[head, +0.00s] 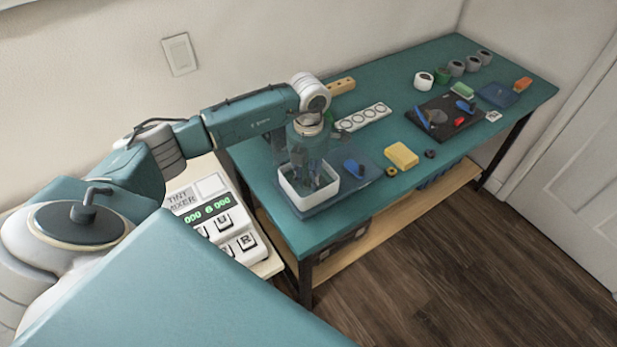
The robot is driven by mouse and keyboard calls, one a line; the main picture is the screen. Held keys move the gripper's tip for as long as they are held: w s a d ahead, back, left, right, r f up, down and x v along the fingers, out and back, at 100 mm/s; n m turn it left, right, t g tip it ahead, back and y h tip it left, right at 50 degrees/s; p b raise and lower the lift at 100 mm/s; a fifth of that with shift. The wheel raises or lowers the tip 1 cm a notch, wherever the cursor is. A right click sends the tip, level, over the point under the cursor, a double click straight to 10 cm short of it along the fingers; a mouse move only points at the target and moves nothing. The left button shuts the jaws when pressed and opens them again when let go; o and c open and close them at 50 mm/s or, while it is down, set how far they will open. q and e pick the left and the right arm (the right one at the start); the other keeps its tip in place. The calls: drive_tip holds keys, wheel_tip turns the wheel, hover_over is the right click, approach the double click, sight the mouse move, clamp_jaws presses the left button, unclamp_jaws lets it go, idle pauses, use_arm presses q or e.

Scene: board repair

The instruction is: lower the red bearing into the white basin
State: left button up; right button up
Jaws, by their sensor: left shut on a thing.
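The white basin (308,190) is a square, open tray at the near left end of the teal workbench, standing on a blue mat. My left gripper (314,180) points straight down into the basin, with its fingertips inside the walls. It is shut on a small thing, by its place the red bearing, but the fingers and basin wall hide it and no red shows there. I cannot tell whether it touches the basin floor. My right gripper is out of view.
Right of the basin lie a blue tool (354,168), a yellow sponge (401,155) and small dark rings. Behind is a white holder (363,117) with round slots. A black board (440,118) and several wheels lie farther back. A tint mixer (212,208) stands at left.

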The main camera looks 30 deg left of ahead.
sight(308, 182)
use_arm(q)
drive_tip(key=o, duration=1.2)
drive_tip(key=shift+r, duration=0.1)
wheel_tip(308, 182, up, 12)
drive_tip(key=shift+f, duration=0.1)
